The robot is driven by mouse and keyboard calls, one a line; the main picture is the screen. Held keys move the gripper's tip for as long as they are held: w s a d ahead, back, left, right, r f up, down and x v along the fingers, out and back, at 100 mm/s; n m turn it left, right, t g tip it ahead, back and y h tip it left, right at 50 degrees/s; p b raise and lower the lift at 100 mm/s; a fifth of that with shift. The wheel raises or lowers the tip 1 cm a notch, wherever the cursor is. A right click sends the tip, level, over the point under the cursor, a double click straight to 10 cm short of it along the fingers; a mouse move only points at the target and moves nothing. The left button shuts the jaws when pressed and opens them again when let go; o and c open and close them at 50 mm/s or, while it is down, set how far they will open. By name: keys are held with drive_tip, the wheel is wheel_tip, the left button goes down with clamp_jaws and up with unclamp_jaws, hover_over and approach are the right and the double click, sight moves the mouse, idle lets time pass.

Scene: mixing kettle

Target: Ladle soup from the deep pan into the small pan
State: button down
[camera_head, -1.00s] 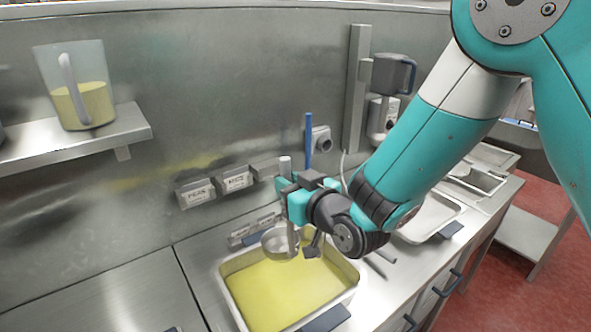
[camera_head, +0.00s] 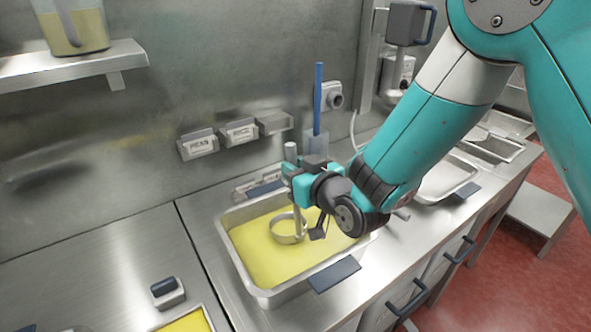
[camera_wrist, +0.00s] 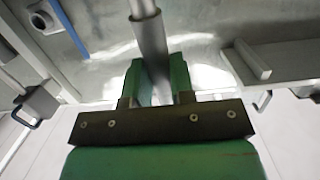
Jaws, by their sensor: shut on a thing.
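The deep pan (camera_head: 262,297) is a steel tray of yellow soup (camera_head: 262,262) set in the counter. My gripper (camera_head: 298,182) is above its back part, shut on the upright handle of the steel ladle (camera_head: 288,229). The ladle's bowl is down in the soup, with yellow inside its rim. The wrist view shows the handle (camera_wrist: 150,42) between the green fingers (camera_wrist: 160,82); the bowl is out of that view. A smaller pan with yellow contents (camera_head: 190,322) is cut off at the bottom edge. I cannot tell whether it is the small pan.
Labelled wall bins (camera_head: 240,132) hang at the back. A jug (camera_head: 75,28) stands on the left shelf (camera_head: 75,68). An empty tray (camera_head: 447,180) is at right. The left counter (camera_head: 100,255) is mostly clear.

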drive_tip(key=shift+f, duration=0.45)
drive_tip(key=shift+b, duration=0.4)
drive_tip(key=shift+s+d+f+b, duration=0.15)
drive_tip(key=shift+s+f+b, duration=0.15)
drive_tip(key=shift+b, duration=0.5)
drive_tip(key=b, duration=0.2)
drive_tip(key=s+d+t+b, duration=0.1)
drive_tip(key=b, duration=0.1)
drive_tip(key=shift+s+f+y+b, duration=0.15)
drive_tip(key=shift+f+y+b, duration=0.15)
drive_tip(key=shift+y+b, duration=0.1)
drive_tip(key=shift+s+b, duration=0.1)
drive_tip(key=shift+b, duration=0.25)
drive_tip(key=shift+s+d+f+t+b, duration=0.2)
drive_tip(key=shift+s+t+b, duration=0.1)
drive_tip(key=shift+b, duration=0.7)
drive_tip(key=shift+s+d+b, duration=0.15)
drive_tip(key=shift+b, duration=0.25)
drive_tip(key=shift+r, duration=0.2)
